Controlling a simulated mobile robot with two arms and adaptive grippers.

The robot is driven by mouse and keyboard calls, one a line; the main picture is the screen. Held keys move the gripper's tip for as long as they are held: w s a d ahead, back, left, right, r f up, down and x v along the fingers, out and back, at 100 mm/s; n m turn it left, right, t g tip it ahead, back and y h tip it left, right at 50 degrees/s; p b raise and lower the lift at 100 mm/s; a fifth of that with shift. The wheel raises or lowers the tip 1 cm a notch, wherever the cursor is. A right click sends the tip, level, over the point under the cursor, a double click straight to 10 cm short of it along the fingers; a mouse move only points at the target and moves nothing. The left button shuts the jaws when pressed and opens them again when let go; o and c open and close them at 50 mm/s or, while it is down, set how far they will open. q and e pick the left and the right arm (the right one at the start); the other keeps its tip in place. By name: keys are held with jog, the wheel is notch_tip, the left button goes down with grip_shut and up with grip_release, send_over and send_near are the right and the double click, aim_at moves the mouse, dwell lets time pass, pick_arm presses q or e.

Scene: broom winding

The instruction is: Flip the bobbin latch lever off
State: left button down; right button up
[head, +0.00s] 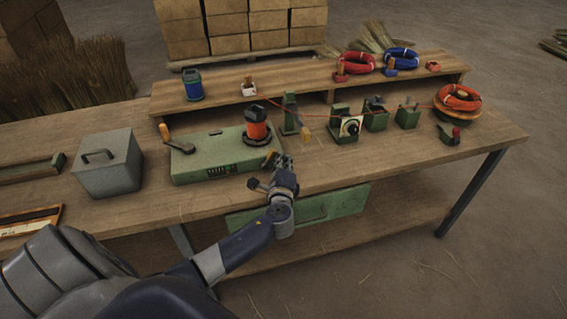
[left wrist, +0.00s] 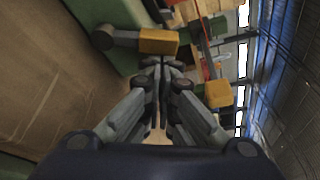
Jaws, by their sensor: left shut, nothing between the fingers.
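The green winder box (head: 215,158) stands on the bench with an orange bobbin (head: 257,131) upright at its right end. A small yellow-orange lever tip (head: 269,158) shows at the box's front right corner, by my left gripper (head: 279,161). In the left wrist view a yellow lever block (left wrist: 160,41) on a dark round pivot (left wrist: 103,37) lies just beyond the fingertips of my left gripper (left wrist: 163,65). It looks like the latch lever. The fingers are shut and empty; whether they touch the lever I cannot tell. My right gripper is not in view.
A crank (head: 176,141) sits at the box's left end. Right of the bobbin stand a green post (head: 290,114) with a yellow-tipped arm (head: 304,131), and several green guides carrying a red line. A grey case (head: 108,165) stands left. The front bench strip is mostly clear.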

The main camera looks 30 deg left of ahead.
aim_at(272, 152)
pick_arm(q)
jog(key=n+b, duration=0.1)
jog(key=b, duration=0.1)
jog(key=s+a+n+t+b, duration=0.1)
jog(key=b, duration=0.1)
jog(key=r+n+b, duration=0.1)
jog(key=n+b, duration=0.1)
jog(key=shift+s+a+t+b, duration=0.15)
jog(key=shift+s+t+b, duration=0.15)
jog(key=shift+s+a+r+n, duration=0.15)
jog(key=shift+r+n, duration=0.1)
jog(key=shift+n, duration=0.15)
jog(key=shift+s+a+r+b, duration=0.15)
jog(key=shift+r+b, duration=0.1)
jog(key=shift+b, duration=0.1)
jog(key=shift+s+a+r, duration=0.2)
jog(key=shift+s, duration=0.05)
jog(key=shift+w, duration=0.1)
